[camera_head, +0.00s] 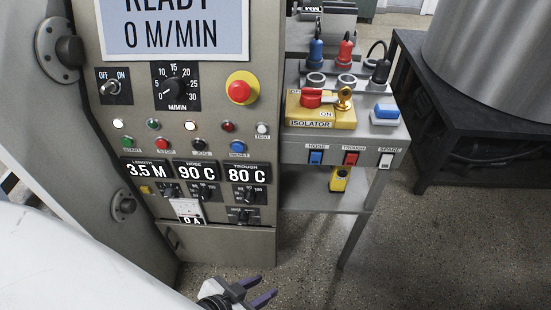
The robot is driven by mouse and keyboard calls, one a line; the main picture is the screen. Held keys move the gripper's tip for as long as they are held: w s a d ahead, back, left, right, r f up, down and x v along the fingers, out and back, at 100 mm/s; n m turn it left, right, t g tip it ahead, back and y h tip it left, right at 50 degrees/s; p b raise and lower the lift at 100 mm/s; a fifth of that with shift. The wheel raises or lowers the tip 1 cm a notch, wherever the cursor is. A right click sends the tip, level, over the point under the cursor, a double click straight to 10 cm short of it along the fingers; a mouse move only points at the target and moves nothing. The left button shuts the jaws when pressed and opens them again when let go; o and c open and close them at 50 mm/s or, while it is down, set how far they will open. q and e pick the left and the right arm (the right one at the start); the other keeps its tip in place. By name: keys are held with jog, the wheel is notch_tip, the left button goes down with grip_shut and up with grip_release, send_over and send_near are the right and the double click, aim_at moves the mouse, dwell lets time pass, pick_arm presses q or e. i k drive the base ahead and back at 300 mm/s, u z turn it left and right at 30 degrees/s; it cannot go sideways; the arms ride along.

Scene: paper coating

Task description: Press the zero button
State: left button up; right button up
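A grey control panel (225,120) fills the left and middle of the view. No button with a readable "zero" label shows. A small yellow button (145,189) sits under the LENGTH display (146,170), which reads 3.5 M; any label on it is too small to read. My white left arm (70,265) covers the lower left. My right gripper is out of view.
Small knobs, START, STOP, JOG and RESET (238,147) buttons, and a red emergency stop (240,91) crowd the panel. On the right stands a side table with a yellow isolator box (320,110) and HOSE, TROUGH and SPARE switches. A dark stand (470,130) holds a large metal drum.

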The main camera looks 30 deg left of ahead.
aim_at(146, 189)
jog(key=z, duration=0.9)
jog(key=i, duration=0.7)
jog(key=u, duration=2.7)
